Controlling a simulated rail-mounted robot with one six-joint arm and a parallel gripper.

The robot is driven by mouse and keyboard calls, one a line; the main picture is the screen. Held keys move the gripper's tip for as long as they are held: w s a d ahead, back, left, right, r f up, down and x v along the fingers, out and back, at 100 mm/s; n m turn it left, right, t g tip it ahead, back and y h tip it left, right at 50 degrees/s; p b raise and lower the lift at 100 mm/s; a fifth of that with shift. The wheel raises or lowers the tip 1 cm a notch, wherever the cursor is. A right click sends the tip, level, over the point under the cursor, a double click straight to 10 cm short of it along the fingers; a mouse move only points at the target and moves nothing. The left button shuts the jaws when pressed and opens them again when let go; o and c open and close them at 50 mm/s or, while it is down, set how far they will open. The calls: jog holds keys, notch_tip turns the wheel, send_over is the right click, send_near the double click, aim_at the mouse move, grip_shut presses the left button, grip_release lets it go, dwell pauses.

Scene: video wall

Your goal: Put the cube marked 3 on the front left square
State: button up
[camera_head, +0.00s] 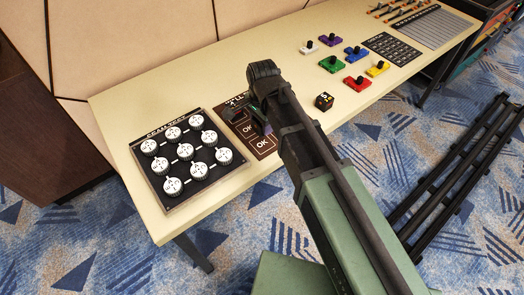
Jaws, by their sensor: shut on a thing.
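My gripper (262,122) points down over a dark brown board (268,154) with outlined squares. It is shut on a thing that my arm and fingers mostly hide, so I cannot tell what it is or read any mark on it. Two squares on the near part of the board show "OK". The far part of the board is partly covered by my gripper. A small dark cube (323,102) with orange markings stands on the table to the right of my arm. Its number is too small to read.
A black panel (178,200) with several white round knobs lies left of the board. Coloured blocks with black knobs, such as a red one (357,84), stand to the right. A dark printed card (392,48) lies beyond. The table's front edge (215,200) is close to the board.

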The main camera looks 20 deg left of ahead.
aim_at(262, 143)
notch_tip(262, 143, down, 7)
jog(key=b, duration=0.5)
jog(key=shift+f, duration=0.15)
jog(key=shift+r, duration=0.3)
jog(key=shift+f, duration=0.2)
jog(key=o, duration=0.9)
jog(key=shift+o, duration=0.2)
jog(key=shift+r, duration=0.15)
notch_tip(262, 143, up, 12)
jog(key=p, duration=1.2)
jog(key=shift+r+p, duration=0.2)
jog(key=shift+p, duration=0.1)
jog(key=shift+f, duration=0.1)
